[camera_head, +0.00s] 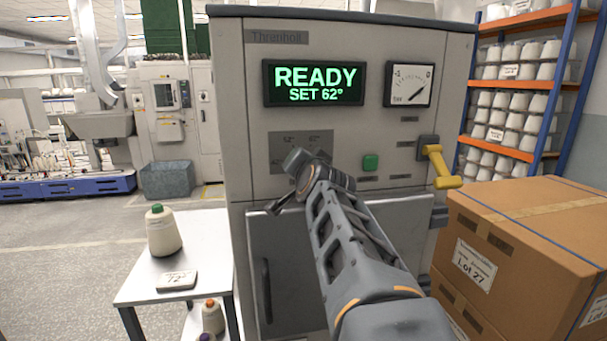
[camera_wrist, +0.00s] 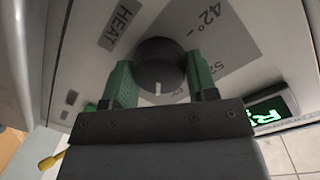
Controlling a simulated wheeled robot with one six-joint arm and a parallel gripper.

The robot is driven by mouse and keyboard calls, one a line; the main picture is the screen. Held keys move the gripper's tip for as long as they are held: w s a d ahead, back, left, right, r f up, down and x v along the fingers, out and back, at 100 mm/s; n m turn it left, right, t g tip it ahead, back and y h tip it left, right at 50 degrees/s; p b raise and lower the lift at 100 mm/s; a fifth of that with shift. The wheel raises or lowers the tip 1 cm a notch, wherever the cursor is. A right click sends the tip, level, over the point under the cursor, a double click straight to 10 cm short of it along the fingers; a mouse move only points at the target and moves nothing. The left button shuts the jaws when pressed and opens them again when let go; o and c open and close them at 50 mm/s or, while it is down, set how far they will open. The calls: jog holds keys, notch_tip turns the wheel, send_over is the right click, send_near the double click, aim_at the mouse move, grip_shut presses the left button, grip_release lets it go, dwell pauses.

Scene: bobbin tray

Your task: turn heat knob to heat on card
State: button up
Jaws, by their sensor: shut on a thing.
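The dark round heat knob (camera_wrist: 160,60) sits on the machine's panel beside a HEAT label (camera_wrist: 122,22). My gripper (camera_wrist: 160,84) has its green fingers on both sides of the knob and is shut on it. The knob's white mark points down in the wrist view, away from the printed 42°. In the head view my gripper (camera_head: 298,170) and arm hide the knob and much of its scale. The display (camera_head: 314,84) reads READY, SET 62°. The card (camera_head: 177,280) on the small white table appears to read 72°.
A green button (camera_head: 370,162) and a yellow lever (camera_head: 440,167) are right of my gripper. A dial gauge (camera_head: 409,85) is above them. A cone of yarn (camera_head: 163,232) stands on the table (camera_head: 208,245). Cardboard boxes (camera_head: 530,240) stand at the right.

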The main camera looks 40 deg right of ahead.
jog(key=m+b, duration=0.1)
jog(key=m, duration=0.2)
jog(key=shift+y, duration=0.3)
jog(key=shift+r+m+y+b, duration=0.1)
jog(key=shift+m+y+b, duration=0.35)
jog(key=shift+m, duration=1.45)
jog(key=shift+t+h, duration=0.25)
jog(key=shift+t, duration=0.05)
jog(key=o, duration=0.9)
